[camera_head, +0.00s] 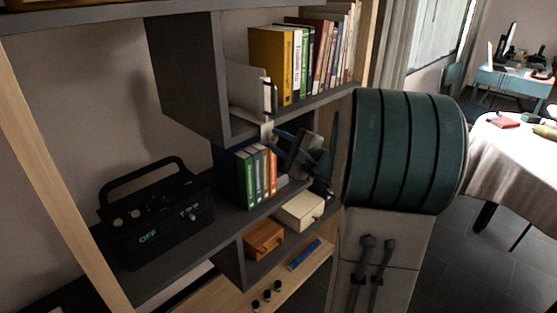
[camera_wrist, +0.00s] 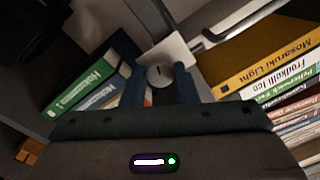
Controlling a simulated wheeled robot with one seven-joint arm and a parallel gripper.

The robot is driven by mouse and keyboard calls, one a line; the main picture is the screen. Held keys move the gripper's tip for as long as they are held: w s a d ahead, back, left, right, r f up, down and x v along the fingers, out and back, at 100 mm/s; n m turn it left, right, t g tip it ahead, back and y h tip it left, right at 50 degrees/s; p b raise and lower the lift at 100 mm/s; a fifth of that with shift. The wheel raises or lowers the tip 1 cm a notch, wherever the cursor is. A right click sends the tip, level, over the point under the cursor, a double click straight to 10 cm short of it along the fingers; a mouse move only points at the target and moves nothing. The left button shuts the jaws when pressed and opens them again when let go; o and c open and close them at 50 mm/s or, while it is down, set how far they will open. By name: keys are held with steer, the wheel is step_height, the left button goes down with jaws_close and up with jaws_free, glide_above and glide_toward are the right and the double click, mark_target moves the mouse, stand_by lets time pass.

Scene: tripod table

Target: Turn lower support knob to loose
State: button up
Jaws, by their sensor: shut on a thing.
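A round pale grey knob (camera_wrist: 159,75) with a dark mark on its face sits between my two fingers in the wrist view, in front of a white plate (camera_wrist: 178,50). My gripper (camera_wrist: 160,84) is shut on this knob, one dark finger on each side. In the head view my gripper (camera_head: 277,138) reaches the shelf edge from the right, just below the upper row of books. A pale bracket (camera_head: 249,90) with a dark handle stands above it. The knob is mostly hidden by my gripper there, and its loose or tight setting cannot be read.
Upper books (camera_head: 285,65) and lower books (camera_head: 246,178) stand close to my gripper. A black radio (camera_head: 155,215) reading OFF is at left. A cream box (camera_head: 300,210) and a wooden box (camera_head: 264,240) lie below. A covered table (camera_head: 505,165) stands far right.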

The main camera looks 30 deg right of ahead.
steer(key=n+b, duration=0.2)
steer(key=b, duration=0.3)
steer(key=f+n+b, duration=0.1)
steer(key=n+b, duration=0.2)
steer(key=b, duration=0.2)
steer(key=shift+b, duration=0.4)
steer(key=n+b, duration=0.2)
steer(key=b, duration=0.2)
steer(key=shift+r+n+y, duration=0.15)
steer(key=shift+n+y, duration=0.15)
steer(key=shift+n, duration=0.1)
steer(key=shift+r+n+b, duration=0.15)
steer(key=shift+n+b, duration=0.35)
steer(key=shift+b, duration=0.35)
steer(key=shift+d+r, duration=0.1)
steer(key=o, duration=1)
steer(key=shift+s, duration=0.1)
steer(key=p+v, duration=0.2)
steer(key=v, duration=1.1)
steer(key=shift+s+d+r, duration=0.15)
steer(key=shift+s, duration=0.15)
